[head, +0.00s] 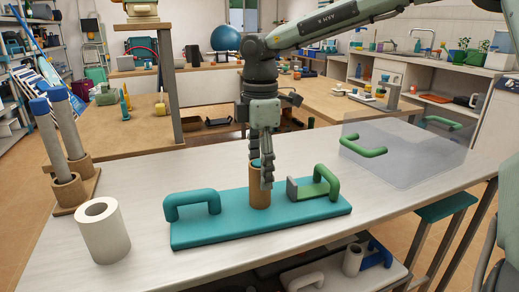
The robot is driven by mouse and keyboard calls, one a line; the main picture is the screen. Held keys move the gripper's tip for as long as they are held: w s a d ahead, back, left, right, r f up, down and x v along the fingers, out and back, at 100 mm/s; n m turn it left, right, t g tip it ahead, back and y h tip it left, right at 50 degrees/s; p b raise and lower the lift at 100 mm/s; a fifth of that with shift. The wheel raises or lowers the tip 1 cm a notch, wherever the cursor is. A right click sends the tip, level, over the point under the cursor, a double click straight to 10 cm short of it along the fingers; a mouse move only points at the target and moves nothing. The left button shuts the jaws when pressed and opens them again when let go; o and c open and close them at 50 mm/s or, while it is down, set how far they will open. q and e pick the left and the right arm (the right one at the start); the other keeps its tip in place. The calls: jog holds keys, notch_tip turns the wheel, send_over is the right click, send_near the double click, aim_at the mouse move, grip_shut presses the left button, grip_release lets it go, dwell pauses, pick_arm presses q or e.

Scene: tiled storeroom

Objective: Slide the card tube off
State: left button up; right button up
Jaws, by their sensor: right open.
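The brown card tube (260,197) stands upright on the teal board (230,232), between a teal handle (192,201) and a green handle (326,183). A bit of teal shows at the top of the tube, partly hidden by the fingers. My right gripper (262,174) points straight down at the tube's upper part. Its fingers are open, one at the tube's side and one in front of it; I cannot tell whether they touch it. My left gripper is not in view.
A white hollow cylinder (103,232) stands left of the board. Behind it, two grey rods with blue caps (67,128) stand in a wooden base. A clear panel with green handles (400,158) lies at the right.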

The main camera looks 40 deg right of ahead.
jog(key=shift+f, duration=0.85)
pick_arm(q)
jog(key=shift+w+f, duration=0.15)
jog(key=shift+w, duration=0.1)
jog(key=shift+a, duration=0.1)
pick_arm(e)
jog(key=shift+c, duration=0.4)
jog(key=c, duration=1.1)
jog(key=shift+r+p, duration=2.1)
jog(key=shift+r, duration=3.25)
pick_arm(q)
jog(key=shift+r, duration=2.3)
pick_arm(e)
jog(key=shift+r, duration=1.2)
